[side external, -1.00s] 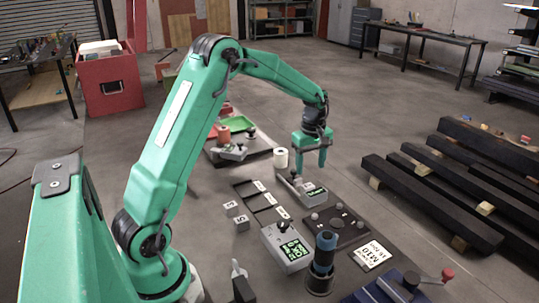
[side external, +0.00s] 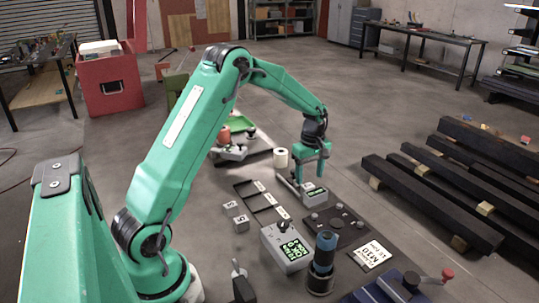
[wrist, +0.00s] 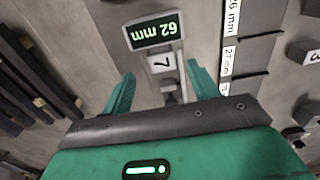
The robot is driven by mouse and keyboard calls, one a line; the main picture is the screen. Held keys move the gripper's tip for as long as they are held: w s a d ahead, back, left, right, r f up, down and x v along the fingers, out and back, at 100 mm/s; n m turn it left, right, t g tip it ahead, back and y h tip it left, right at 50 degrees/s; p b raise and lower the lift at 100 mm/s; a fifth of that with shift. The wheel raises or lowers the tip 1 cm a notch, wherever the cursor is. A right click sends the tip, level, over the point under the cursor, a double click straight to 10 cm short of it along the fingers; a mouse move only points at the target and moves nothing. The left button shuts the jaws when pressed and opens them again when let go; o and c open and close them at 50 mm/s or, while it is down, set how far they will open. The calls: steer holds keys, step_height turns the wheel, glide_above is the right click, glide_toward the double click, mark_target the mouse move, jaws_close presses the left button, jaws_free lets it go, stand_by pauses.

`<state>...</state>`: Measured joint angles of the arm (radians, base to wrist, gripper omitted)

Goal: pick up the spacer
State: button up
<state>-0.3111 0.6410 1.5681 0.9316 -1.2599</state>
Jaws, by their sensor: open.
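A small grey block with a white label marked 7 (wrist: 161,63), which looks like the spacer, sits in a measuring gauge (side external: 314,195) with a lit green display. In the wrist view the gauge's display (wrist: 155,31) lies just beyond the block. My gripper (side external: 311,176) is open and low over the gauge, fingers pointing down. In the wrist view, my gripper (wrist: 160,74) has one finger on each side of the gauge, with a gap to the block. In the side view the fingers partly hide the block.
A slotted rack with mm labels (wrist: 229,55) lies beside the gauge. Other numbered blocks (side external: 241,222) stand left of the rack. A white roll (side external: 281,158) is behind the gauge.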

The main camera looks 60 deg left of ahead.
mark_target(308, 186)
steer(key=shift+s+f, duration=0.1)
steer(key=shift+f, duration=2.45)
steer(key=shift+c, duration=0.2)
steer(key=c, duration=1.1)
steer(key=shift+r, duration=0.1)
steer(key=shift+r, duration=0.85)
step_height(308, 186, up, 2)
steer(key=shift+r, duration=0.25)
steer(key=s+d+r, duration=0.1)
steer(key=d+r, duration=0.1)
steer(key=d, duration=0.1)
steer(key=d+r, duration=0.2)
steer(key=d, duration=0.2)
steer(key=s+d+r, duration=0.1)
steer(key=d+r, duration=0.1)
steer(key=d, duration=0.2)
steer(key=shift+s+d+r, duration=0.15)
steer(key=shift+s+r, duration=0.15)
steer(key=shift+r, duration=0.05)
